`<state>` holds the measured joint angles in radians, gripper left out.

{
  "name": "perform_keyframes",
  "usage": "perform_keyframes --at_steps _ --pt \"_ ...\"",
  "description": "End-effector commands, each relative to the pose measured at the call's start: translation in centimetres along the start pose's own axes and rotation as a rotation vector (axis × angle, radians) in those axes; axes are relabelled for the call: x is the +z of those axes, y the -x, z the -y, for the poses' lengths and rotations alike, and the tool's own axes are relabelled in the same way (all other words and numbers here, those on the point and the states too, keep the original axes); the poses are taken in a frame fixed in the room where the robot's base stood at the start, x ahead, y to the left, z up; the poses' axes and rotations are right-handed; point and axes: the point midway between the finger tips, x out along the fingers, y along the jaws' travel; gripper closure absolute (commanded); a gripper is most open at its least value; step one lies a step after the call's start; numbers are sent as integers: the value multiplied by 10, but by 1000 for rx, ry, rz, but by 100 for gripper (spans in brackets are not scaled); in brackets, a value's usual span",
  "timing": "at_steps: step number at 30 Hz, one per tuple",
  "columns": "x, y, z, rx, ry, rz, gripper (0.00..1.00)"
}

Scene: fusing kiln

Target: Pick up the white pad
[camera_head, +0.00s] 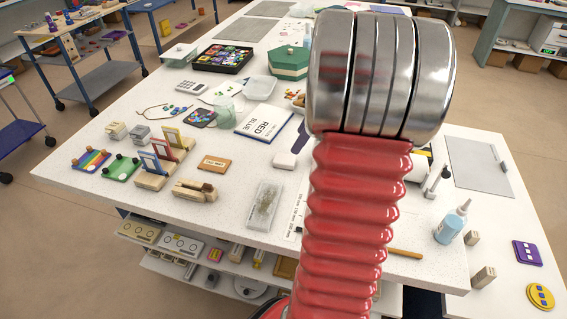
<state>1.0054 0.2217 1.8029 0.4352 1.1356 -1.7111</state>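A white, flat pad-like item (263,122) with "RED" and "BLUE" lettering and a blue edge lies near the middle of the white table (115,180). It may be the white pad; I cannot tell for sure. My red ribbed arm and its silver ringed part rise in front of the table, to the right of this item, and hide part of the tabletop. The fingers of my gripper do not show.
A white and dark-blue tool (285,160) lies close to the pad-like item. A clear tray (264,208), an orange card (214,163) and wooden stands crowd the front. A light-blue bottle (450,226) stands at right.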

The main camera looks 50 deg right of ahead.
Motion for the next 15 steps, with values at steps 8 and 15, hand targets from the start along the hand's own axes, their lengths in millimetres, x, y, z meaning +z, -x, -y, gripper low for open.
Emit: perform_keyframes --at_steps 8,15 --pt "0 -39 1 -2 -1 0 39" --pt "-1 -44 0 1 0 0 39"
